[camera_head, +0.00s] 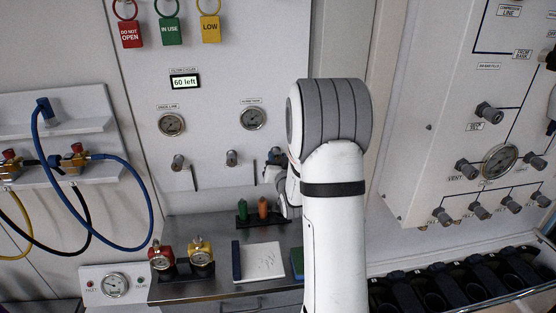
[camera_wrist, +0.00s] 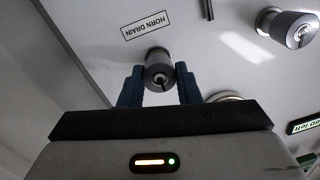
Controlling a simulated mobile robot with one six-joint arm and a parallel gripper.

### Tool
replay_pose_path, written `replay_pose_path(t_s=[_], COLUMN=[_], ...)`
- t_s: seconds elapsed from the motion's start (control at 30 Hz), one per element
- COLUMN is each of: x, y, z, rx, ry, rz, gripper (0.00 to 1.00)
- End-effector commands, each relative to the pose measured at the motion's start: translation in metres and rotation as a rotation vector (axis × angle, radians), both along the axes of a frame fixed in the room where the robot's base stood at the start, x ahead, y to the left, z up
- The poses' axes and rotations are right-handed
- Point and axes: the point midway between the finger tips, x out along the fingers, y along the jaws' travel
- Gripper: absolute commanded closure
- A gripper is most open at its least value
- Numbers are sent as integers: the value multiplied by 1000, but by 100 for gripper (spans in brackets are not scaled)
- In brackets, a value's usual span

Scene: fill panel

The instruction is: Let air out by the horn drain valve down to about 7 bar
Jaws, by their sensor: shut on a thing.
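The horn drain valve knob (camera_wrist: 158,57) is a grey round knob on the panel beside the upside-down HORN DRAIN label (camera_wrist: 146,22) in the wrist view. My gripper (camera_wrist: 159,85) has its two blue fingers on either side of the knob and is shut on it. In the head view, my gripper (camera_head: 272,172) is at the rightmost knob of the panel's lower row, mostly hidden by my arm. The round gauge (camera_head: 253,118) above it has a needle too small to read. A gauge rim (camera_wrist: 226,96) shows partly behind my gripper in the wrist view.
Two more knobs (camera_head: 231,158) (camera_head: 179,162) sit left on the panel, below another gauge (camera_head: 171,124). A display (camera_head: 185,82) reads "60 left". A metal bench (camera_head: 215,230) below holds a green and an orange item and two gauged regulators. A valve panel stands right.

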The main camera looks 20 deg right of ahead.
Motion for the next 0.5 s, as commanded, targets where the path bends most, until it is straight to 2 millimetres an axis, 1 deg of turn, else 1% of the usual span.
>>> replay_pose_path(t_s=[0.23,0.5], x=[0,0], y=[0,1], z=[-6,-8], rx=[-75,-256], ry=[19,68], rz=[-1,0], gripper=[93,93])
